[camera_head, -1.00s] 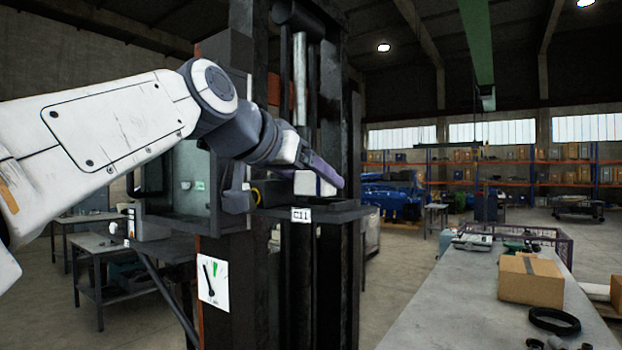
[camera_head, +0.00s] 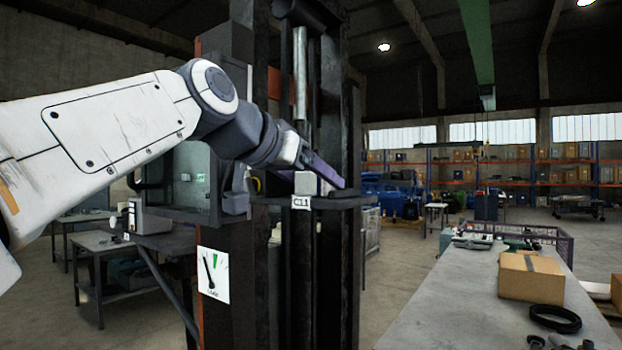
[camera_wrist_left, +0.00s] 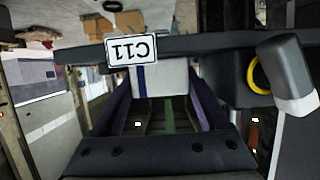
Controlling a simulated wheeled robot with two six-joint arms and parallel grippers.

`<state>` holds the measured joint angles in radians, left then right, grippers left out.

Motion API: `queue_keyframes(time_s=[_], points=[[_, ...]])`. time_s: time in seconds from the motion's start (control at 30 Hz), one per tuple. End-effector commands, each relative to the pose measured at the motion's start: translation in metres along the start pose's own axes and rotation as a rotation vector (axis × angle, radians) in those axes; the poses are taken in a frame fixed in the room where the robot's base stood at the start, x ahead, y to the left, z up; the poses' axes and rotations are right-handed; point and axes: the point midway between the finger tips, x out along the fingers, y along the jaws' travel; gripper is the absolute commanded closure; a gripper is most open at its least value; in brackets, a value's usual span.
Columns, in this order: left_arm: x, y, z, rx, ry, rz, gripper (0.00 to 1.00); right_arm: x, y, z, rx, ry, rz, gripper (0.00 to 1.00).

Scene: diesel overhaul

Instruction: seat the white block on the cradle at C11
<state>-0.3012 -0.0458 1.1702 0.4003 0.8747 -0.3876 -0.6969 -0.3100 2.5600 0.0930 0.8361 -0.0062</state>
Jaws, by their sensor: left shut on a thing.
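The white block (camera_head: 305,184) is held between the fingers of my left gripper (camera_head: 325,172), which is shut on it. It also shows in the left wrist view (camera_wrist_left: 170,78), with a dark blue stripe, between my left gripper's purple fingers (camera_wrist_left: 160,92). The cradle at C11 is a dark ledge (camera_head: 342,201) on the upright frame, with a white C11 label (camera_head: 300,202) on its front edge. The block is at the ledge just above and behind the label. Its underside is hidden, so I cannot tell whether it touches. My right gripper is out of view.
Dark uprights (camera_head: 350,120) stand close behind the ledge. A dark cabinet (camera_head: 182,185) and a gauge plate (camera_head: 213,275) are on the left. A grey bench (camera_head: 440,305) with a cardboard box (camera_head: 531,279) and a black ring (camera_head: 555,319) is at right.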

Motion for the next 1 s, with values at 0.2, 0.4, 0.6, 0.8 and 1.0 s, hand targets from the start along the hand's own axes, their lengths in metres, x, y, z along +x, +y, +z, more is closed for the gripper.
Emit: queue_keyframes(time_s=[0.2,0.4,0.6,0.8,1.0], points=[[0.001,0.000,0.002,0.000,0.000,0.000,0.89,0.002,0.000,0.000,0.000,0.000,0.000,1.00],[0.001,0.000,0.002,0.000,-0.001,0.001,0.00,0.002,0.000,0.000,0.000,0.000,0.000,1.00],[0.001,0.002,0.002,0.000,-0.003,0.004,0.00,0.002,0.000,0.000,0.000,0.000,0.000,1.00],[0.002,0.002,0.003,-0.001,-0.005,0.007,0.00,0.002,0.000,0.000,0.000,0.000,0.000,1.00],[-0.011,0.002,0.004,-0.001,-0.002,0.006,0.00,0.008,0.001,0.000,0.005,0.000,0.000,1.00]])
